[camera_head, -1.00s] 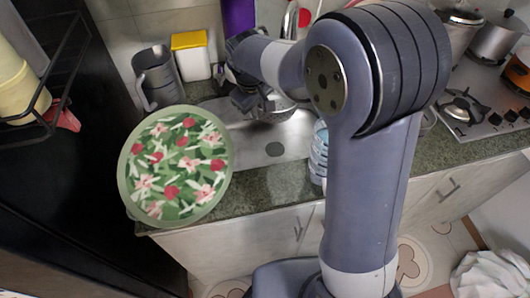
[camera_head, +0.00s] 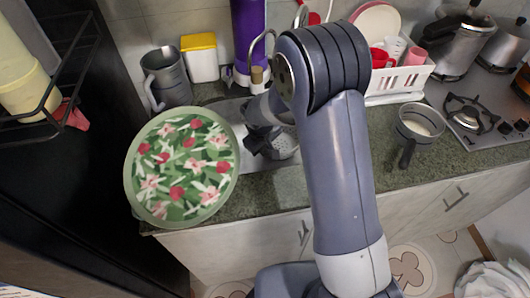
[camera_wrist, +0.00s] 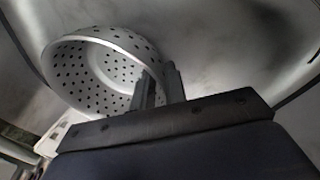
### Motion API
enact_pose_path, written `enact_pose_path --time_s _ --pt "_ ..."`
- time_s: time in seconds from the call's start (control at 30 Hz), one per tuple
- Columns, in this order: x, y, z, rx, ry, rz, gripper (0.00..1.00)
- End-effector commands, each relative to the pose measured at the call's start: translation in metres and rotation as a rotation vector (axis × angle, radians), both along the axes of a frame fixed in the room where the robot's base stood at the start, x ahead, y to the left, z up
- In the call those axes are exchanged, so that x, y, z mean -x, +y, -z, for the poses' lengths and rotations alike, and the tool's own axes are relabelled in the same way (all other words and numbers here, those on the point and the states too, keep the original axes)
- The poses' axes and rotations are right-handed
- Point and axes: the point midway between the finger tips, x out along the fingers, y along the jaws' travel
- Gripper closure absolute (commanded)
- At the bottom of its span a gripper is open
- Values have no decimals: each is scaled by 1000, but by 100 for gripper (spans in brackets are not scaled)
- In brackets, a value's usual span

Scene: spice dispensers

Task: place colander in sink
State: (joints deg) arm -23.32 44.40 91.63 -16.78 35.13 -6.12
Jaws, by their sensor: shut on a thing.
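My gripper (camera_head: 268,142) is shut on the rim of the metal colander (camera_head: 286,146), partly hidden by my arm in the head view. In the wrist view, the perforated silver colander (camera_wrist: 98,72) is tilted, with its rim between the fingers of my gripper (camera_wrist: 158,86). The steel sink (camera_wrist: 225,40) surrounds the colander in the wrist view. Its basin (camera_head: 248,162) is mostly hidden behind my arm in the head view. I cannot tell whether the colander touches the sink bottom.
A round floral tray (camera_head: 182,165) lies at the counter's left front, beside the sink. A grey jug (camera_head: 165,78), a yellow-lidded container (camera_head: 199,58) and a purple bottle (camera_head: 248,35) stand behind. A strainer pan (camera_head: 418,124) and dish rack (camera_head: 399,80) are to the right.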

Motion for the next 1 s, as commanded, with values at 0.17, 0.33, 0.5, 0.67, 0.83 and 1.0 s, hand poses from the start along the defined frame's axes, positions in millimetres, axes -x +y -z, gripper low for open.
enact_pose_path --time_s 0.17,0.33,0.5,0.67,0.83,1.0 --pt "1 0 25 2 4 0 100" --pt "0 0 29 1 1 0 100" --pt "0 0 31 1 1 0 100" --pt "0 0 32 1 2 0 80" --pt "0 0 32 1 2 0 66" --pt "0 0 32 1 2 0 65"
